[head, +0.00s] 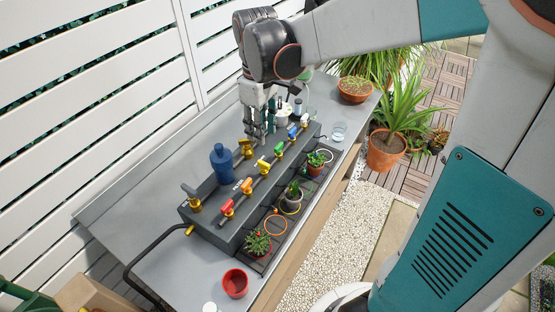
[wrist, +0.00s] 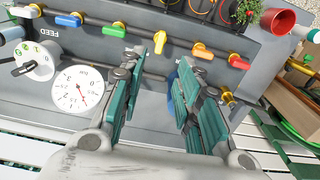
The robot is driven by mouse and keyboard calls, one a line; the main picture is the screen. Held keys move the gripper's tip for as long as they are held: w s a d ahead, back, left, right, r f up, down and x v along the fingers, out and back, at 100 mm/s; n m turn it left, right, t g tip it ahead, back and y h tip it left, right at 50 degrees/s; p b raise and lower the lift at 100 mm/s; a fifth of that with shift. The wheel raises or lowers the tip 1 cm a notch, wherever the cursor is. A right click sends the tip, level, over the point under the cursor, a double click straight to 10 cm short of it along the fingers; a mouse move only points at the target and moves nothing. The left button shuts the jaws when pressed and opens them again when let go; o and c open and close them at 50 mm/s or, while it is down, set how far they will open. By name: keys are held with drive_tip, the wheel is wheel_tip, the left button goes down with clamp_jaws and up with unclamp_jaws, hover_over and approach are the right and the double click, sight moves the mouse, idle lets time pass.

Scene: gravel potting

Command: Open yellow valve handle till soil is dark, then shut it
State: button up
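The yellow valve handle (wrist: 160,42) shows in the wrist view between the green handle (wrist: 113,30) and the orange handle (wrist: 202,52). It looks turned crosswise to the pipe, while its neighbours lie along it. My gripper (wrist: 156,88) is open and empty, with its two fingers apart below the yellow handle in the picture. In the head view, my gripper (head: 262,132) points down over the rear of the grey valve block (head: 235,225), apart from the row of handles. Potted plants (head: 258,243) stand along the block's front. I cannot tell how dark their soil is.
A blue bottle (head: 221,163) stands left of my gripper. A round dial (wrist: 77,90) and a knob (wrist: 35,60) show in the wrist view. A red pot (head: 235,283) sits on the near bench. The bench surface (head: 140,215) at left is mostly clear.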

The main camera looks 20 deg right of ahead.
sight(263, 163)
wheel_tip(263, 163, down, 12)
drive_tip(key=p, duration=0.2)
drive_tip(key=shift+p, duration=0.4)
idle(0.5)
clamp_jaws()
